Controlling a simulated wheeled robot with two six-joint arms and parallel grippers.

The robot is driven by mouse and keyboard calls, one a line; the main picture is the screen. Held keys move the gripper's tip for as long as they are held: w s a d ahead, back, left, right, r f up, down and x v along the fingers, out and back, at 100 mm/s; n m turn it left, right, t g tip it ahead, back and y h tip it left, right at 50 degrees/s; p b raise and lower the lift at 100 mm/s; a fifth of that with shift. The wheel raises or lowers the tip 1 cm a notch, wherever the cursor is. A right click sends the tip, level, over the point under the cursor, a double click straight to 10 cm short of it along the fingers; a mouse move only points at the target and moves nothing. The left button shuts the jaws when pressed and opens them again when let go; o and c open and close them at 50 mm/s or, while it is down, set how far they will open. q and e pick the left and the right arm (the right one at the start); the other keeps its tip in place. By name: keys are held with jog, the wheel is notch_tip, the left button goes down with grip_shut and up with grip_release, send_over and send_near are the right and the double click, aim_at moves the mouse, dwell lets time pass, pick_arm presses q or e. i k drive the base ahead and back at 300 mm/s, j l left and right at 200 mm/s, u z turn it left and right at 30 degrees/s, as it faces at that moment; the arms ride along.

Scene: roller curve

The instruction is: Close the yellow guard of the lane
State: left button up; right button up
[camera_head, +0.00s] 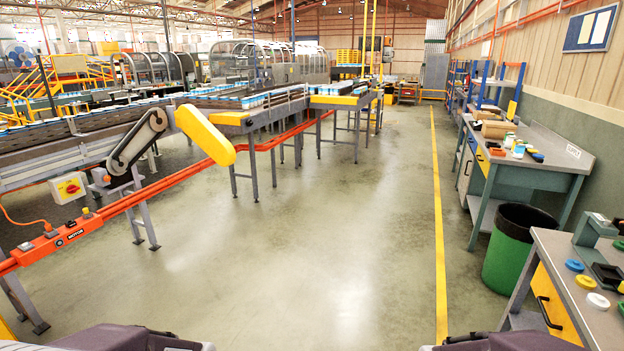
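The yellow guard (205,135) is a long rounded cover on the near side of the conveyor lane (60,148). It slants down to the right, its upper end next to the top of a dark belt drive (136,143). The guard stands away from the belt drive, and the drive's belt loop is uncovered. Neither of my grippers shows; only dark parts of my own body appear at the bottom edge.
An orange rail (150,190) runs in front of the lane. The floor (340,220) ahead is clear. Workbenches (545,150) and a green bin (513,250) stand at the right.

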aim_at(187, 117)
jog(key=i+z, duration=0.3)
jog(key=i, duration=2.25)
jog(key=i+u, duration=0.1)
jog(key=i, duration=0.4)
jog(key=i+l+u, duration=0.1)
jog(key=i, duration=0.45)
jog(key=i+l+u, duration=0.1)
jog(key=i, duration=0.4)
jog(key=i+l+u, duration=0.15)
jog(key=i+u, duration=0.2)
jog(key=u, duration=0.15)
jog(key=i+l+u, duration=0.3)
jog(key=u, duration=0.2)
jog(key=i+l+u, duration=0.3)
jog(key=l+u, duration=0.15)
jog(key=i+l+u, duration=0.15)
jog(key=l+u, duration=0.35)
jog(key=i+l+u, duration=0.2)
jog(key=l, duration=0.15)
jog(key=l+u, duration=0.15)
jog(key=l, duration=0.2)
